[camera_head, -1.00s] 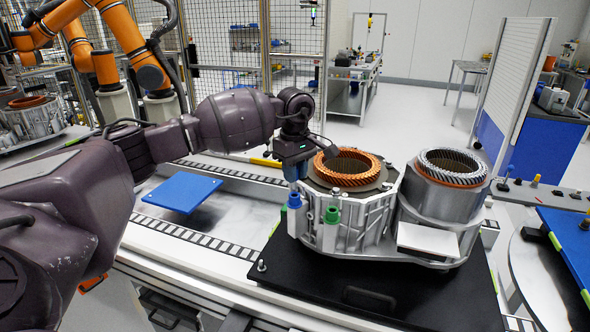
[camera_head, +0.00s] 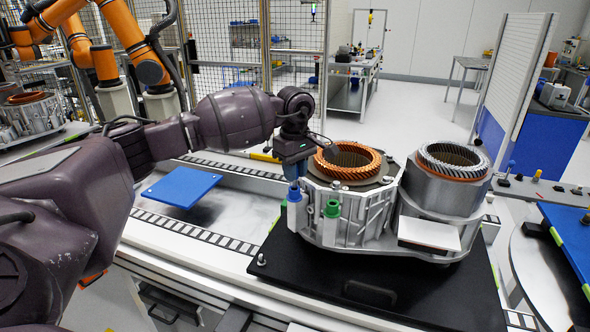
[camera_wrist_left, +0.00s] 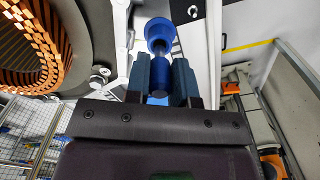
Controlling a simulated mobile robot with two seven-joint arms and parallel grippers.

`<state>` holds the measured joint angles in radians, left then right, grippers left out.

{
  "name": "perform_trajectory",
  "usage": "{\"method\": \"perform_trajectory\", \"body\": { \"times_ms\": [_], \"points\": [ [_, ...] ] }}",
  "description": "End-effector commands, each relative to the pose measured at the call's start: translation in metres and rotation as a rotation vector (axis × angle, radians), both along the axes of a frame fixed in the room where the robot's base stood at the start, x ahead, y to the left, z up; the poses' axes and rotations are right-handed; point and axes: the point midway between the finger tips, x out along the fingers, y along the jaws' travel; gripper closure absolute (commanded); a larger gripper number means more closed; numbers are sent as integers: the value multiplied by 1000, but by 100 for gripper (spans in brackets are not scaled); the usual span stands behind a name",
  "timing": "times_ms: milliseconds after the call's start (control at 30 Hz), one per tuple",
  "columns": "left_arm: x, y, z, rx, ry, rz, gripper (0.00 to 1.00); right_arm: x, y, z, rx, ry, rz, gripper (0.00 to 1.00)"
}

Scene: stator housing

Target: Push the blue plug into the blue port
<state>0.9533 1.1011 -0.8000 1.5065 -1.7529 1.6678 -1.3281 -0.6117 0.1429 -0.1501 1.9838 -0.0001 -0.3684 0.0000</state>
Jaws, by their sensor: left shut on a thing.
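My left gripper (camera_head: 293,172) is shut on the blue plug and points down over the near left side of the stator housing (camera_head: 355,222). In the left wrist view the blue plug (camera_wrist_left: 160,76) sits between the two fingers. The blue port (camera_wrist_left: 159,30) shows just beyond it, roughly in line, with a narrow darker part between them. I cannot tell how far the plug's tip is into the port. In the head view the blue port (camera_head: 294,194) is right below the fingers. The green port (camera_head: 332,208) stands to its right. My right gripper is not in view.
A copper-wound ring (camera_head: 347,162) sits in the housing close to my left gripper, and a silver-topped ring (camera_head: 454,160) is to the right. The housing rests on a black plate (camera_head: 330,292). A blue panel (camera_head: 181,190) lies on the left.

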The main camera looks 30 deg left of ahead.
Motion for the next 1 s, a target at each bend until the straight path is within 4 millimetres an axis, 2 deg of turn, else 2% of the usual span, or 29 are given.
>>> {"method": "perform_trajectory", "body": {
  "times_ms": [567,1000],
  "points": [
    [0,0,-13,0,1,0,100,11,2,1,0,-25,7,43],
    [0,0,-21,0,1,0,100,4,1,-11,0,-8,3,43]
  ]
}}
